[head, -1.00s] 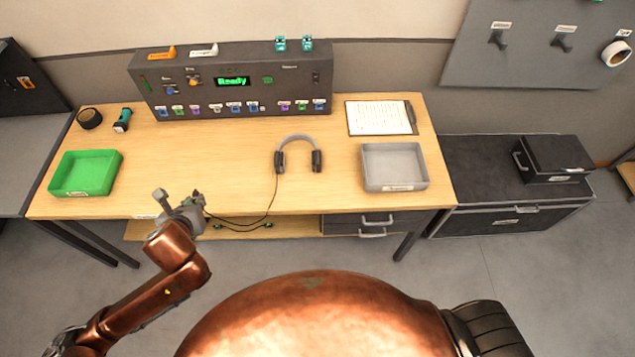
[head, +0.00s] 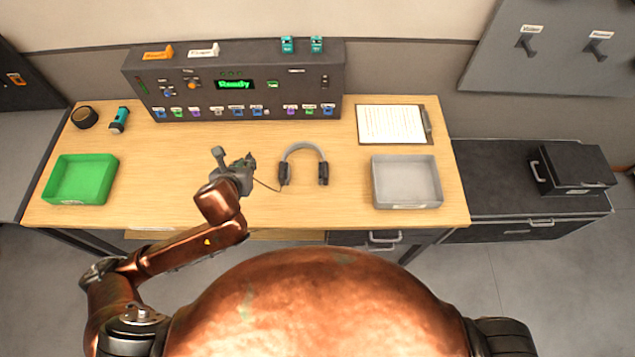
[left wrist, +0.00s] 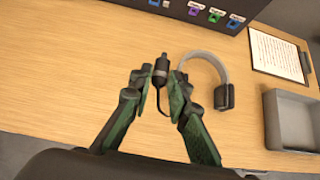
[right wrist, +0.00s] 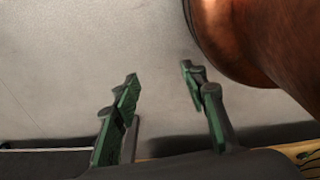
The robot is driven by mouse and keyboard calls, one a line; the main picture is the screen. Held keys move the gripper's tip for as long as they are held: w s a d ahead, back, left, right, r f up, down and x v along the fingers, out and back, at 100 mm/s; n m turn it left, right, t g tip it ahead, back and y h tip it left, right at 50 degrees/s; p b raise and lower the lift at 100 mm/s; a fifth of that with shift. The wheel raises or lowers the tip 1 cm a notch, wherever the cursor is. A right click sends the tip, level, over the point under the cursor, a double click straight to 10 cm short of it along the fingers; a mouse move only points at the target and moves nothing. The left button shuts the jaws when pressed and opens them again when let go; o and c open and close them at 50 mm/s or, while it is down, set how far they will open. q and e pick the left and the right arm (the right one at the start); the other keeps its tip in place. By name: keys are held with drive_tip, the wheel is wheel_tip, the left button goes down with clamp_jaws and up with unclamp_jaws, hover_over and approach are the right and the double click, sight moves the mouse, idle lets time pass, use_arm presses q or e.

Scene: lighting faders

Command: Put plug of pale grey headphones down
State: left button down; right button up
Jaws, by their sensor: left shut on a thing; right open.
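The pale grey headphones (head: 304,165) lie on the wooden table, right of my left gripper (head: 240,164). Their grey band and one dark ear cup (left wrist: 222,97) show in the left wrist view. Their black plug (left wrist: 160,68) stands upright between the fingertips of my left gripper (left wrist: 160,85), which is shut on it. A dark cable runs from the plug's lower end toward the headphones. The plug appears to be above the table; the exact height is unclear. My right gripper (right wrist: 162,75) shows only in its own wrist view, open and empty over the grey floor.
The fader console (head: 235,85) stands at the table's back. A green tray (head: 80,180) is at the left, a grey tray (head: 407,183) at the right, with a clipboard (head: 394,124) behind it. The table (head: 150,190) is bare between the green tray and my left gripper.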

use_arm(q)
drive_tip(key=s+d+f+m+h+p, duration=0.3)
drive_tip(key=s+d+f+m+p, duration=0.1)
drive_tip(key=s+d+f+p, duration=0.65)
drive_tip(key=shift+g, duration=0.3)
drive_tip(key=w+d+f, duration=0.2)
drive_tip(key=w+d, duration=0.1)
drive_tip(key=w+d+f+b, duration=0.1)
drive_tip(key=w+d+f, duration=0.2)
drive_tip(key=w+d+f+b, duration=0.1)
drive_tip(key=w+d+f, duration=0.1)
drive_tip(key=w, duration=0.2)
drive_tip(key=shift+d+f, duration=0.3)
drive_tip(key=shift+d, duration=0.1)
drive_tip(key=shift+w+d+f, duration=0.1)
drive_tip(key=shift+w+f, duration=0.05)
wheel_tip(320, 180, down, 3)
drive_tip(key=shift+w+d, duration=0.15)
drive_tip(key=shift+f, duration=0.35)
use_arm(e)
wheel_tip(320, 180, up, 9)
drive_tip(key=s, duration=0.1)
drive_tip(key=shift+d, duration=0.45)
use_arm(q)
drive_tip(key=shift+f, duration=0.1)
use_arm(e)
drive_tip(key=shift+r, duration=0.1)
